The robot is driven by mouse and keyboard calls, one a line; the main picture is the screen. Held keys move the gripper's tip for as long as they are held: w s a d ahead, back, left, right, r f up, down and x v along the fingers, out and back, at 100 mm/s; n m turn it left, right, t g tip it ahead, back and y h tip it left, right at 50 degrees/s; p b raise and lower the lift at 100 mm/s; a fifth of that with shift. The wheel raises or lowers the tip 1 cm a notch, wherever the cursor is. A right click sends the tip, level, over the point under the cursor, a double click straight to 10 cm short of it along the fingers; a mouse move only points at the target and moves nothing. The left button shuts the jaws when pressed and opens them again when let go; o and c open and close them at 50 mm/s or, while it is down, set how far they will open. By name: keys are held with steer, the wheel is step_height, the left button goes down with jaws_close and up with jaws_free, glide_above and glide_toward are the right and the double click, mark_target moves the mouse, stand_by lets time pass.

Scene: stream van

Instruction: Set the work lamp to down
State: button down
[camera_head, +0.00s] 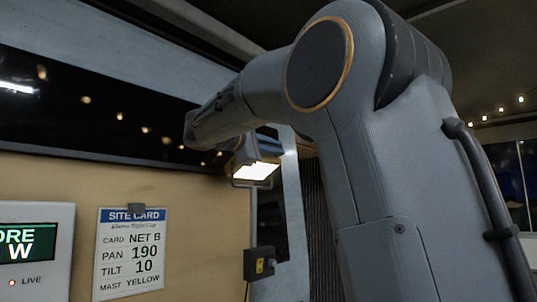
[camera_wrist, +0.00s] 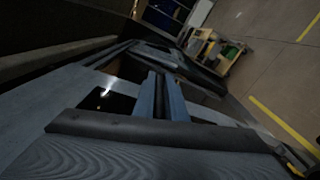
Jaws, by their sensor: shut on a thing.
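The work lamp (camera_head: 257,171) is lit, at the wall in the middle of the head view. Its bright face points down and partly toward me, and a thin metal frame runs around its lower edge. My arm reaches across to it, and its end covers the lamp's upper part. My gripper (camera_wrist: 166,94) shows in the wrist view as two blue-grey fingers close together. It is shut on part of the lamp, but the exact contact is too dark to make out.
A site card (camera_head: 131,254) hangs on the tan wall, beside a lit display panel (camera_head: 30,247). A small dark box with a yellow switch (camera_head: 260,265) is below the lamp. The wrist view shows a yellow cart (camera_wrist: 217,55) on the floor with yellow lines.

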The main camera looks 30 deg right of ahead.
stand_by(0.4)
steer(key=c, duration=1.8)
jaws_free()
steer(key=shift+c, duration=0.2)
steer(key=shift+a, duration=0.1)
steer(key=b+v, duration=0.1)
steer(key=v, duration=0.6)
steer(key=shift+s+a, duration=0.15)
steer(key=shift+a, duration=0.1)
